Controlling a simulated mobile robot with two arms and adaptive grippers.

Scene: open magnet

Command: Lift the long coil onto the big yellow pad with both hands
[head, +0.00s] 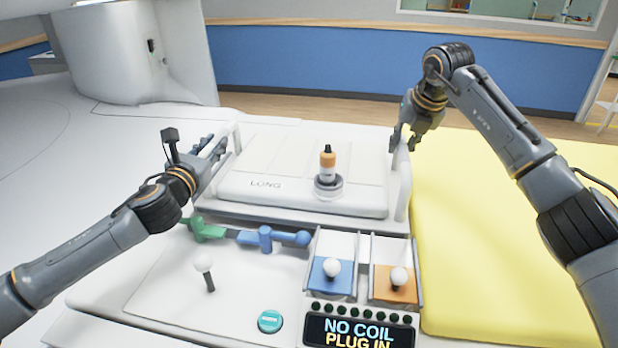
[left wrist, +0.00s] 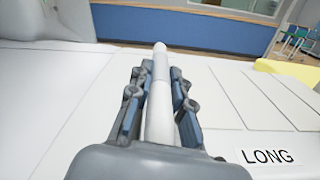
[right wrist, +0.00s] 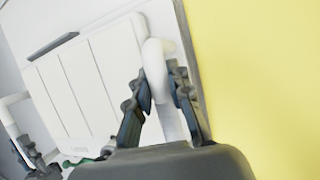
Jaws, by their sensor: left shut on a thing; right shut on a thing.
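The long coil (head: 255,205) is a wide white slab marked LONG, with a white bar handle along each side. It sits in a shallow white tray on the white bench. My left gripper (head: 212,150) is shut on the coil's left handle, which shows between the fingers in the left wrist view (left wrist: 160,95). My right gripper (head: 402,138) is shut on the right handle, which shows in the right wrist view (right wrist: 157,75). The big yellow pad (head: 480,270) lies just right of the coil.
An orange and white bottle-like plug (head: 327,165) stands on the coil's right part. The pad's surface is clear.

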